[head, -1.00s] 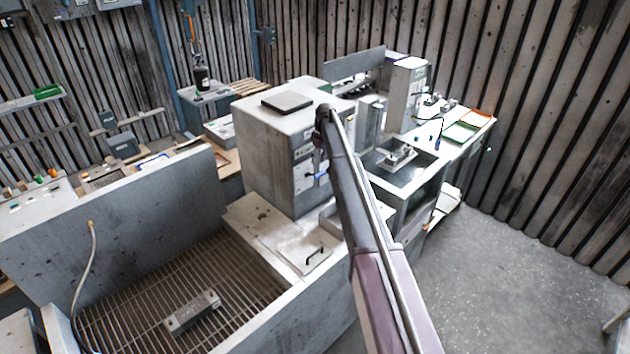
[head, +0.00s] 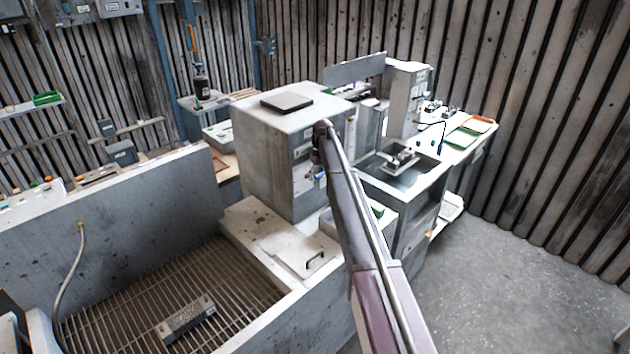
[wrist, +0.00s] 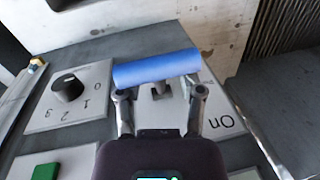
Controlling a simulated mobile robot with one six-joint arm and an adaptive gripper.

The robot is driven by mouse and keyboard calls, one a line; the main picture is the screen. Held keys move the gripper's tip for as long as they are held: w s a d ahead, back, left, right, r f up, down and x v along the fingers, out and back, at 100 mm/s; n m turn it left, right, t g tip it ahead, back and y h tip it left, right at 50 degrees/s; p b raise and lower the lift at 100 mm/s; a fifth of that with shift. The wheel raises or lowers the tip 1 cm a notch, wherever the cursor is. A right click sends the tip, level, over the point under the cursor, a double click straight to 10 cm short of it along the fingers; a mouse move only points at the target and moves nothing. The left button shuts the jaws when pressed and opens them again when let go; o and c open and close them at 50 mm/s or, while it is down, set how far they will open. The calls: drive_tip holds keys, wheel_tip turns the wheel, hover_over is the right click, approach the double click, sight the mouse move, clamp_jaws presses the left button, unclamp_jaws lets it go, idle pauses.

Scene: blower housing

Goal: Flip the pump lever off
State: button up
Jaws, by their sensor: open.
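The pump lever's blue cylindrical grip (wrist: 157,68) lies crosswise just beyond my fingertips in the wrist view. A short grey stem (wrist: 159,90) shows below it, between the fingers. My gripper (wrist: 160,92) is open, one finger on each side of the stem. Both fingertips are close to the grip's near side; I cannot tell whether they touch it. An upside-down "On" label (wrist: 222,122) is on the light plate to the right. In the head view my gripper (head: 319,172) is at the front of the grey cabinet (head: 265,160), largely hidden by my arm.
A black rotary knob (wrist: 67,88) with numbers sits left of the lever, and a green button (wrist: 45,172) is at the lower left. A grated basin (head: 130,300) holding a metal block (head: 187,320) lies at the front left. The floor (head: 490,290) at the right is clear.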

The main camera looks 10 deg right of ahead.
drive_tip(key=shift+f, duration=0.15)
clamp_jaws()
drive_tip(key=shift+a, duration=0.2)
drive_tip(key=shift+d+f, duration=0.1)
drive_tip(key=shift+d, duration=0.05)
